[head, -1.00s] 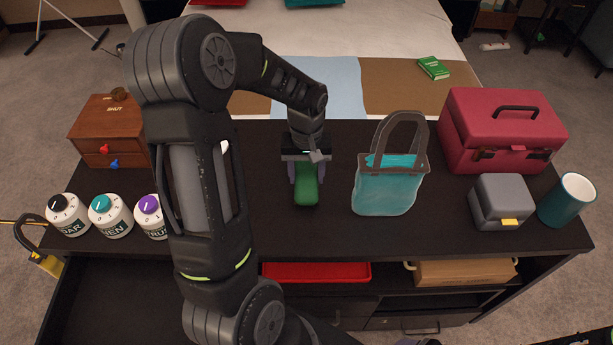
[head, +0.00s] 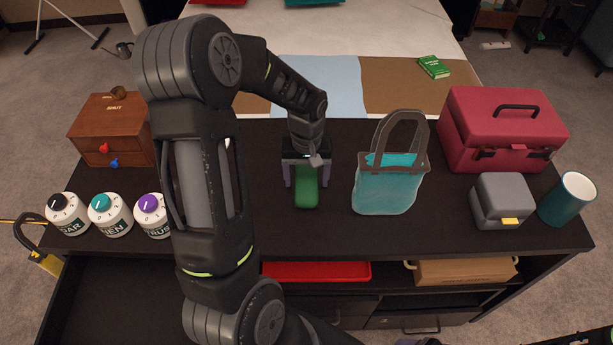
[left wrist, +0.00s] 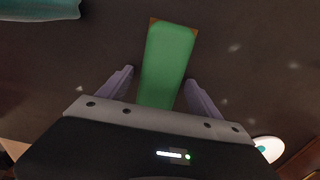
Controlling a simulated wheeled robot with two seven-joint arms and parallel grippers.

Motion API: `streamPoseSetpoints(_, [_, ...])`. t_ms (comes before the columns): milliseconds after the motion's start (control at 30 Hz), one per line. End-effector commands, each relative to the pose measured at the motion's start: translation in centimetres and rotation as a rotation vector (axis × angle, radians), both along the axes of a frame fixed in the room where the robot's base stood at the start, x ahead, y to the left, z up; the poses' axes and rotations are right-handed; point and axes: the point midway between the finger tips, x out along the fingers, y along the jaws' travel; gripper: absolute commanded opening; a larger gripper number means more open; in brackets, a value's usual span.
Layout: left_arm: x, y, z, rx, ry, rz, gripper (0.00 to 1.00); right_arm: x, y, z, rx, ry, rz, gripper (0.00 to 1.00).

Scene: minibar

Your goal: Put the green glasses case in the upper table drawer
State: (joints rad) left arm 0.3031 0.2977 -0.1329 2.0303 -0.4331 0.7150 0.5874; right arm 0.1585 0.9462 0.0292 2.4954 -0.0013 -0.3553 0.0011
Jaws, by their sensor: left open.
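The green glasses case (head: 306,188) lies on the dark table top (head: 300,232), left of the teal bag. In the left wrist view the green case (left wrist: 167,60) extends out between the two finger pads, with a gap on each side. An open drawer (head: 110,300) shows at the lower left below the table top, partly hidden by my left arm.
A teal bag (head: 386,187) stands right of the case. A red toolbox (head: 500,135), a grey box (head: 499,203) and a teal mug (head: 567,199) stand farther right. Several dial jars (head: 110,217) and a wooden box (head: 112,130) are at left. A red tray (head: 316,271) sits below.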

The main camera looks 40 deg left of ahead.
Motion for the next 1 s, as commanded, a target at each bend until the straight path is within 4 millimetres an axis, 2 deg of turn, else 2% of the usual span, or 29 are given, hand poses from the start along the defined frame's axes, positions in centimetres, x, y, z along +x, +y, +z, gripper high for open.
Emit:
streamPoseSetpoints(167, [0.1, 0.0, 0.6, 0.001, -0.002, 0.000, 0.74, 0.0, 0.0, 0.4, 0.000, 0.000, 0.000, 0.71])
streamPoseSetpoints(267, [0.1, 0.0, 1.6, 0.001, -0.003, 0.001, 0.74, 0.0, 0.0, 0.2, 0.000, 0.000, 0.000, 0.71])
streamPoseSetpoints(700, [0.1, 0.0, 10.2, 0.001, -0.004, 0.000, 0.74, 0.0, 0.0, 0.0, 0.000, 0.000, 0.000, 0.71])
streamPoseSetpoints(833, [0.1, 0.0, 11.7, 0.001, -0.002, 0.000, 0.74, 0.0, 0.0, 0.0, 0.000, 0.000, 0.000, 0.71])
streamPoseSetpoints(1000, [0.0, 0.0, 12.4, 0.000, 0.000, 0.000, 0.74, 0.0, 0.0, 0.0, 0.000, 0.000, 0.000, 0.71])
